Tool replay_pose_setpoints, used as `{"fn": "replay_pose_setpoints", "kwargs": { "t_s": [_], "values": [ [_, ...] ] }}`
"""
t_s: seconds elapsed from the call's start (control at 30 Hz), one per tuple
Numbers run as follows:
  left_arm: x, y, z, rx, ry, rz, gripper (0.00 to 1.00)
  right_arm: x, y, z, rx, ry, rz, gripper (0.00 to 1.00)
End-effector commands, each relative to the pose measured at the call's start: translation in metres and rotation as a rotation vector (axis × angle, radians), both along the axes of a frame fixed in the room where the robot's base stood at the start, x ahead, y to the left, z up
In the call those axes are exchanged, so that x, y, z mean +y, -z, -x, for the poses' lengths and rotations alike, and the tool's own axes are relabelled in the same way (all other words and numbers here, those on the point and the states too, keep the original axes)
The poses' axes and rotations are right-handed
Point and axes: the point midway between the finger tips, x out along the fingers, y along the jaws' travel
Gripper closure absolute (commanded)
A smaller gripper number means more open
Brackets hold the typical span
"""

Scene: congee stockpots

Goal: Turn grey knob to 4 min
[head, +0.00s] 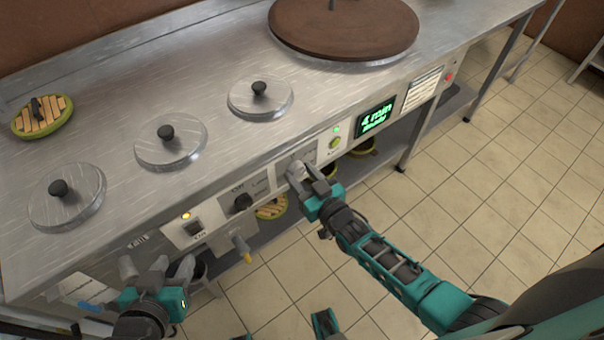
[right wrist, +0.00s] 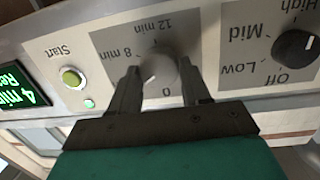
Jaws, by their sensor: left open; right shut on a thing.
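The grey knob (right wrist: 160,66) sits on a grey dial plate in the right wrist view, with labels 0, 8 min and 12 min readable around it. No 4 min label is readable there; my left-hand finger in that view covers part of the dial. A pale mark on the knob points to the lower left. My right gripper (right wrist: 158,76) is shut on the knob, one finger on each side. In the head view my right gripper (head: 308,174) hides most of the knob. The display (head: 375,119) reads 4 min. My left gripper (head: 157,266) is open and empty.
A black knob (head: 242,203) with Off, Low, Mid and High labels is beside the dial. A green Start button (head: 335,143) lies on its other side. A lit switch (head: 195,228) and a tap (head: 241,245) are further left. Lids (head: 170,147) cover the counter wells.

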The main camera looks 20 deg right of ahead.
Motion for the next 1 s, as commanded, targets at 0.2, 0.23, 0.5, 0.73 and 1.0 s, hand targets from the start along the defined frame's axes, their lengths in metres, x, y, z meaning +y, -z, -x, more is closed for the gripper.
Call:
{"fn": "replay_pose_setpoints", "kwargs": {
  "t_s": [0.2, 0.23, 0.5, 0.73, 1.0],
  "values": [
    [0.0012, -0.0004, 0.0002, -0.001, -0.002, -0.002, 0.57, -0.0011, 0.0005, 0.0001, 0.016, 0.001, -0.04, 0.83],
    [0.0012, -0.0004, 0.0002, -0.001, -0.002, -0.002, 0.57, -0.0011, 0.0005, 0.0001, 0.018, 0.002, -0.043, 0.83],
    [0.0014, -0.0008, -0.0011, -0.004, -0.003, -0.002, 0.57, -0.001, 0.0007, 0.0002, 0.019, 0.001, -0.048, 0.83],
    [0.0005, -0.0023, -0.0034, -0.008, -0.004, 0.001, 0.57, -0.0009, 0.0007, 0.0002, 0.019, 0.001, -0.047, 0.44],
    [-0.0006, -0.0027, -0.0038, -0.008, -0.007, 0.005, 0.57, -0.0005, 0.0003, 0.0001, 0.017, 0.0, -0.046, 0.28]
  ]
}}
